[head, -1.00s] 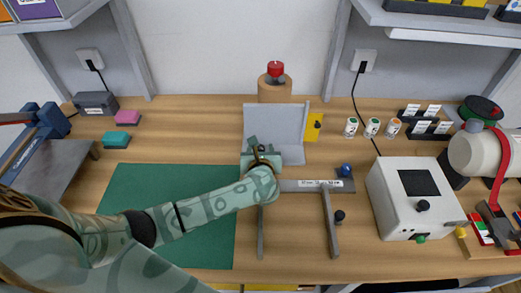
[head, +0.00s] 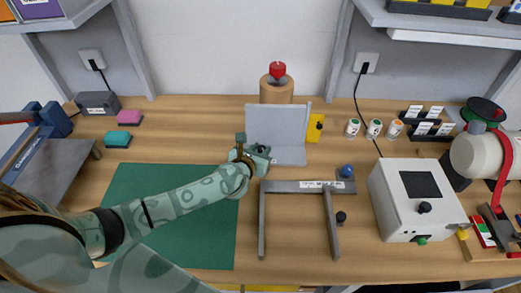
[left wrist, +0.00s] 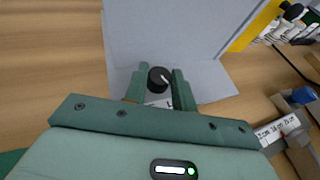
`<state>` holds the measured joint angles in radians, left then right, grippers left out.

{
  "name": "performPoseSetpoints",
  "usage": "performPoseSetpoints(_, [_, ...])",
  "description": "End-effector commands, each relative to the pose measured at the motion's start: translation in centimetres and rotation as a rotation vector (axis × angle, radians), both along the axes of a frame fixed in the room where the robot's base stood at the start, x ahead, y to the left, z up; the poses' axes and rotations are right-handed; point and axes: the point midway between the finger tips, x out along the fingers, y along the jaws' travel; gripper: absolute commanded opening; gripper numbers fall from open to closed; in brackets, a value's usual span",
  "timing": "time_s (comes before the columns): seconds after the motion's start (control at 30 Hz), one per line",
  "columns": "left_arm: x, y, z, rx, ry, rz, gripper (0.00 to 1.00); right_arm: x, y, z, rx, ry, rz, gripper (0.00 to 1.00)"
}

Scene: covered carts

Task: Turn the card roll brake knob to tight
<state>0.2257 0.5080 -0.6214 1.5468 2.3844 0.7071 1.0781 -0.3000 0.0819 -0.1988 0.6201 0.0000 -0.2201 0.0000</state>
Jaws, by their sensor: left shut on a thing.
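A red knob-like piece (head: 278,70) tops the brown card roll (head: 277,90) at the back of the bench; its setting is too small to read. My left gripper (head: 254,153) is in front of the roll, to its left, near the grey bent panel (head: 278,130). In the left wrist view its two green fingers (left wrist: 157,88) flank a round black knob (left wrist: 159,78) with a white pointer line, and it is shut on it. A white label (left wrist: 158,103) shows partly below the knob; the fingers hide the rest. My right gripper is not seen.
A grey frame (head: 300,187) lies right of the gripper, with a blue knob (head: 346,171) at its corner. A white machine (head: 410,200) stands further right. A green mat (head: 180,200) lies under my left arm. A yellow piece (head: 315,127) stands beside the panel.

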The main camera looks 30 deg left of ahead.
Motion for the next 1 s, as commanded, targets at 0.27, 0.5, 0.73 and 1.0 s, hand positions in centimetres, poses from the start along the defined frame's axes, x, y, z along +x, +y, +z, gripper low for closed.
performPoseSetpoints(0.27, [0.0,0.0,0.0,0.0,0.0,0.002,0.48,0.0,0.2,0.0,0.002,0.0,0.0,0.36])
performPoseSetpoints(0.5, [-0.1,0.0,0.1,0.0,0.0,0.002,0.48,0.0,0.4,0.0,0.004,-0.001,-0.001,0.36])
performPoseSetpoints(0.73, [-3.2,-0.2,1.5,0.0,0.001,0.0,0.48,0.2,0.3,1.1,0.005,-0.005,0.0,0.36])
performPoseSetpoints(1.0, [-10.0,-0.6,4.2,-0.001,0.002,0.0,0.48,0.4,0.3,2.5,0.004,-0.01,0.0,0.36])
